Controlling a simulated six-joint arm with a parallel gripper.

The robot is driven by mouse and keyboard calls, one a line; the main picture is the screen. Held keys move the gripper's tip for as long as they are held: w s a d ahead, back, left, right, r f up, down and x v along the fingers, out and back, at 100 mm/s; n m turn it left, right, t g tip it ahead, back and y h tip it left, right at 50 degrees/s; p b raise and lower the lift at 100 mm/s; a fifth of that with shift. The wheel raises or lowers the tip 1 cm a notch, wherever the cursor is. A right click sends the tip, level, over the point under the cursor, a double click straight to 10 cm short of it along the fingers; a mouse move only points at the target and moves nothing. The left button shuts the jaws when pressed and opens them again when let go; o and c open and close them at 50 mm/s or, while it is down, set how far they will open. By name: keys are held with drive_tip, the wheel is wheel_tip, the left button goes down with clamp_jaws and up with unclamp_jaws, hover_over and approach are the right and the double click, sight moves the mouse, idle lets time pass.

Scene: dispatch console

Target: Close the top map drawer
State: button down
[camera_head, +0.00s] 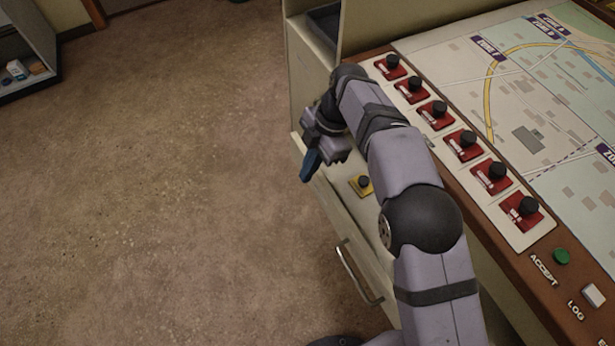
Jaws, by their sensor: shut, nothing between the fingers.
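The top map drawer (335,215) is a pale cream drawer on the left side of the console. It stands out from under the console's edge, and its metal bar handle (358,272) faces the open floor. My gripper (309,166), with blue fingers, is shut and empty. It points down near the far end of the drawer's front edge, away from the handle. I cannot tell whether the fingers touch the drawer. My arm crosses over the drawer and hides much of its inside and the gap to the console.
The console top bears a street map (540,130), a row of several red switches with black knobs (463,147) and a green button (562,257). A small yellow piece with a dark knob (362,186) shows beside my arm. The floor (180,190) left of the drawer is clear.

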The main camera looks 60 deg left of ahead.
drive_tip(key=v, duration=0.5)
drive_tip(key=shift+w+r, duration=0.1)
drive_tip(key=shift+r, duration=0.15)
drive_tip(key=c, duration=1.8)
unclamp_jaws()
drive_tip(key=shift+c, duration=0.2)
drive_tip(key=s+a+r+n+p, duration=0.1)
drive_tip(key=s+r+p, duration=0.4)
drive_tip(key=r+p, duration=0.3)
drive_tip(key=n+t+p, duration=0.6)
drive_tip(key=n+p, duration=0.3)
drive_tip(key=n, duration=0.8)
hover_over(351, 272)
drive_tip(key=s, duration=0.2)
wheel_tip(351, 272, down, 15)
drive_tip(key=shift+w+f+b, duration=0.25)
drive_tip(key=shift+f+b, duration=0.55)
drive_tip(key=shift+f, duration=0.4)
drive_tip(key=shift+w+f+b, duration=0.25)
drive_tip(key=shift+f+b, duration=0.5)
drive_tip(key=shift+f, duration=0.45)
drive_tip(key=shift+w+f+b, duration=0.25)
drive_tip(key=shift+f+b, duration=0.55)
drive_tip(key=shift+f, duration=0.35)
